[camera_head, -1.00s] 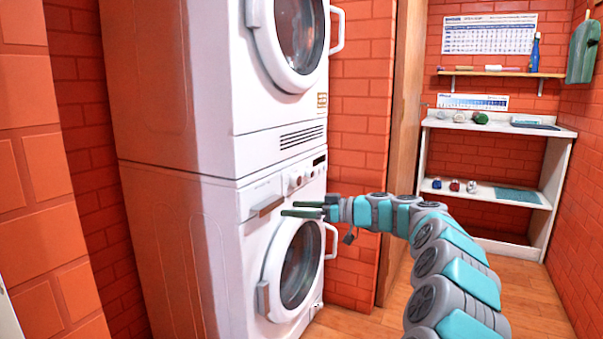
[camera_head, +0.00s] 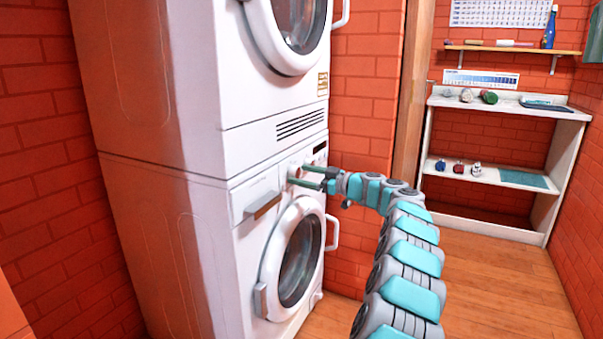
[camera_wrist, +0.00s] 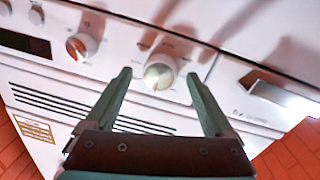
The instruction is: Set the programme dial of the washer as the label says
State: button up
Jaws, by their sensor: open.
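The washer (camera_head: 245,262) is the lower white machine of a stack, with a round door below its control panel. In the wrist view a large white dial (camera_wrist: 159,72) sits on the panel, between and just beyond the fingertips of my gripper (camera_wrist: 160,78). A smaller knob with a red mark (camera_wrist: 80,45) is to its left. My gripper (camera_head: 292,178) is open, its green fingers pointing at the panel in the head view. Print around the dial is too blurred to read. An orange label (camera_head: 322,84) is on the upper machine; its text is too small to read.
A drawer handle (camera_head: 262,204) juts from the washer's panel left of my gripper. The upper machine (camera_head: 250,60) stands directly on top. A white shelf unit (camera_head: 505,108) with several small items stands at the back right. Wooden floor (camera_head: 480,275) is clear on the right.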

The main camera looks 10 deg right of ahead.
jog(key=shift+w+a, duration=0.25)
jog(key=shift+c, duration=0.4)
jog(key=c, duration=1.3)
